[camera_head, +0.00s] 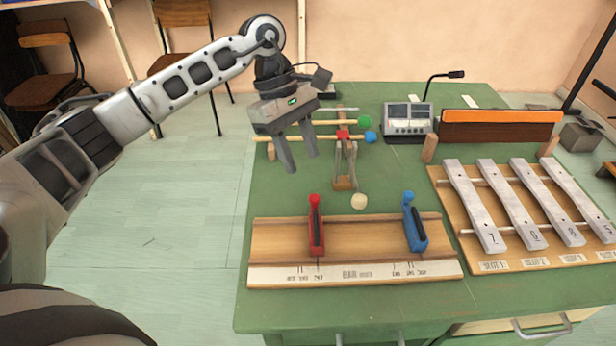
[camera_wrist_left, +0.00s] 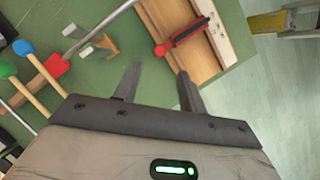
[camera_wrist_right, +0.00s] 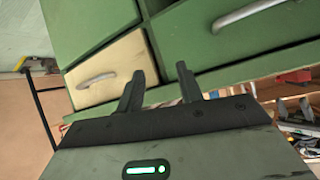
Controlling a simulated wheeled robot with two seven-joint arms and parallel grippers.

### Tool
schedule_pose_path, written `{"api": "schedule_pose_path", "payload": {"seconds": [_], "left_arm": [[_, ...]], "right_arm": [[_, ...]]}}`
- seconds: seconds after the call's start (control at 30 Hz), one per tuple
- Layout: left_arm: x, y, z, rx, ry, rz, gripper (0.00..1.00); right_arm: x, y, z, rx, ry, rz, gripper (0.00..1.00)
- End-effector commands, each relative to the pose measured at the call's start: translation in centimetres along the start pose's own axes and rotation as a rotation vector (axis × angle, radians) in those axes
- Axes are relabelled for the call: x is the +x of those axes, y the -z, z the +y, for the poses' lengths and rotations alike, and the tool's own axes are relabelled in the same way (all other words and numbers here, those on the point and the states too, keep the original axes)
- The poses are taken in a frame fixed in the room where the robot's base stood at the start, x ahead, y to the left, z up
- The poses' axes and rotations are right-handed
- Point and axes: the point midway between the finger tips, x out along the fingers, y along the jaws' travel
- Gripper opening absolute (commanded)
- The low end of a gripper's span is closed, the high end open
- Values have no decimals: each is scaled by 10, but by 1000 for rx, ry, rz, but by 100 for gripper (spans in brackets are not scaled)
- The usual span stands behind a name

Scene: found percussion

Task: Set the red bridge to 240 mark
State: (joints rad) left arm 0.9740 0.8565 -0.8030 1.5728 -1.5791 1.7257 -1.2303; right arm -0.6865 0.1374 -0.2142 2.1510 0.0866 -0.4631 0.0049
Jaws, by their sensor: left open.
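The red bridge (camera_head: 316,228) stands on the wooden board (camera_head: 280,235), left of the middle, above the printed scale strip (camera_head: 350,273). Its marks are too small to read surely. The blue bridge (camera_head: 414,222) stands on the same board to the right. My left gripper (camera_head: 300,162) is open and empty, above the table behind and left of the red bridge. In the left wrist view the red bridge (camera_wrist_left: 185,35) lies beyond the fingertips (camera_wrist_left: 158,72), apart from them. My right gripper (camera_wrist_right: 165,78) is open in the right wrist view, facing green drawers.
Mallets with green (camera_head: 364,122) and blue (camera_head: 370,137) heads rest on a stand behind the board. Metal bars (camera_head: 475,205) lie on a wooden base at right. A meter (camera_head: 408,118) stands at the back.

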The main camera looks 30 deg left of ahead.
Motion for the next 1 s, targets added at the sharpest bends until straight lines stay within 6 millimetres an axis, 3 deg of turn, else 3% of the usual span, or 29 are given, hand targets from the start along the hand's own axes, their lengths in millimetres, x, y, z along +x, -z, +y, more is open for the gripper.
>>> {"api": "schedule_pose_path", "payload": {"seconds": [0.2, 0.4, 1.0], "left_arm": [[-50, 0, 1, 0, -5, 0, 41], [-76, 0, 0, -1, -2, 0, 41], [-82, 0, 0, -1, 0, 0, 41]], "right_arm": [[0, 2, -1, 4, 2, 8, 36], [0, 2, -1, 6, 3, 10, 36], [0, 2, -1, 7, 3, 9, 36]]}}
